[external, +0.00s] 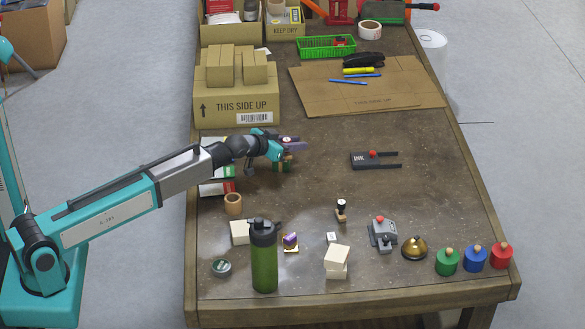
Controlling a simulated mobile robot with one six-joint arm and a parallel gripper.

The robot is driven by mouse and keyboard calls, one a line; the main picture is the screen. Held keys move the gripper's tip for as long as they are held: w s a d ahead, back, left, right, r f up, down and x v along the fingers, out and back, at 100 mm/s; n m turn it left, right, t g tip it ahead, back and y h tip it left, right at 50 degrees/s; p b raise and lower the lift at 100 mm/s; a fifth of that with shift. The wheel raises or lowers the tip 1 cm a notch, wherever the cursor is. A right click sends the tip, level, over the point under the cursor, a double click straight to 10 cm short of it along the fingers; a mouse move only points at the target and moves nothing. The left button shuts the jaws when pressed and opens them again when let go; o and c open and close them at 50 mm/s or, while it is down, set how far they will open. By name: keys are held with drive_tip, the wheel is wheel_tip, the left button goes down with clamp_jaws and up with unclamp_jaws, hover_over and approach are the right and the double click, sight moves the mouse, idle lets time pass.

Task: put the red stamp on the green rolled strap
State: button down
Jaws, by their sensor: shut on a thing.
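My gripper (283,152) is at the left of the table, in front of the big cardboard box. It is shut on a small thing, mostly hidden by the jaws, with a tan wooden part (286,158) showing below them. I take it for the red stamp, but its red part is not clearly visible.
A black ink holder (372,160) lies to the right. A dark-topped stamp (341,209), a purple stamp (290,240), a green bottle (264,265), white blocks (337,257) and a brass bell (414,248) stand nearer the front. The table between gripper and ink holder is clear.

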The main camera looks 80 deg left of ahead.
drive_tip(key=s+a+f+n+g+y+b, duration=0.1)
drive_tip(key=s+a, duration=0.3)
drive_tip(key=s, duration=0.6)
drive_tip(key=s+a+n+g+y+b, duration=0.1)
drive_tip(key=s+a, duration=0.3)
drive_tip(key=s, duration=0.7)
drive_tip(key=shift+f+n+y+b, duration=0.3)
drive_tip(key=shift+f+n+b, duration=0.1)
drive_tip(key=shift+b, duration=0.25)
drive_tip(key=shift+a, duration=0.1)
drive_tip(key=shift+w+a+f+p, duration=0.2)
drive_tip(key=shift+w+a+p, duration=0.1)
drive_tip(key=shift+w+a, duration=1.5)
drive_tip(key=shift+w+a+f+p, duration=0.25)
drive_tip(key=shift+w+a+p, duration=0.1)
drive_tip(key=shift+w+a, duration=1.4)
drive_tip(key=shift+w+a+f+p, duration=0.2)
drive_tip(key=shift+w+a+p, duration=0.1)
drive_tip(key=shift+w+a, duration=1.5)
drive_tip(key=shift+a, duration=0.1)
drive_tip(key=shift+w+a, duration=0.15)
drive_tip(key=shift+w+a+f, duration=0.1)
drive_tip(key=shift+f, duration=0.15)
drive_tip(key=shift+f+p, duration=0.4)
drive_tip(key=shift+f, duration=1.15)
